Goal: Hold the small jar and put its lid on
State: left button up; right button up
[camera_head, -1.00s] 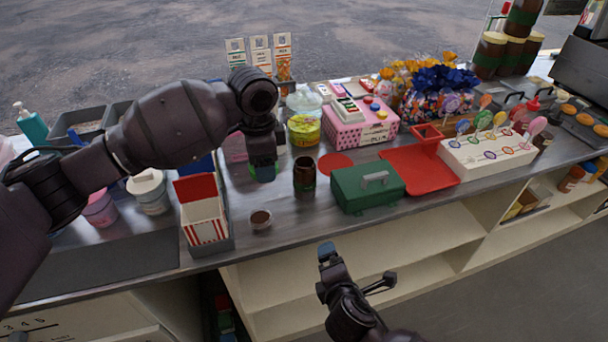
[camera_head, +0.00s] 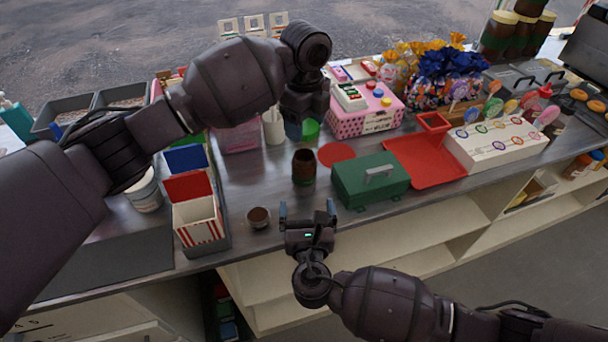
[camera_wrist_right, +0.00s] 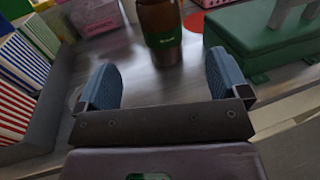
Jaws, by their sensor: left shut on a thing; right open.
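The small jar (camera_head: 304,168) is brown and stands upright and open on the counter. In the right wrist view its lower part with a green label (camera_wrist_right: 164,40) shows beyond my fingers; its top is cut off. My left gripper (camera_head: 302,130) is above and behind the jar, shut on what looks like a green lid (camera_head: 312,128), mostly hidden by the fingers. My right gripper (camera_head: 307,210) is open and empty at the counter's front edge. Its fingers point toward the jar, which is apart from them and roughly in line with the gap.
A green box with a handle (camera_head: 370,181) stands close right of the jar. A small brown cup (camera_head: 258,217) is at the front left, beside a striped carton (camera_head: 197,222). A red tray (camera_head: 425,162) lies further right.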

aim_at(305, 178)
jog(key=w, duration=1.2)
jog(key=shift+a, duration=0.3)
jog(key=c, duration=1.3)
pick_arm(q)
jog(key=shift+f, duration=2.5)
pick_arm(e)
jog(key=shift+c, duration=0.2)
pick_arm(q)
jog(key=shift+f, duration=0.1)
jog(key=shift+f, duration=0.8)
jog(key=shift+f, duration=0.55)
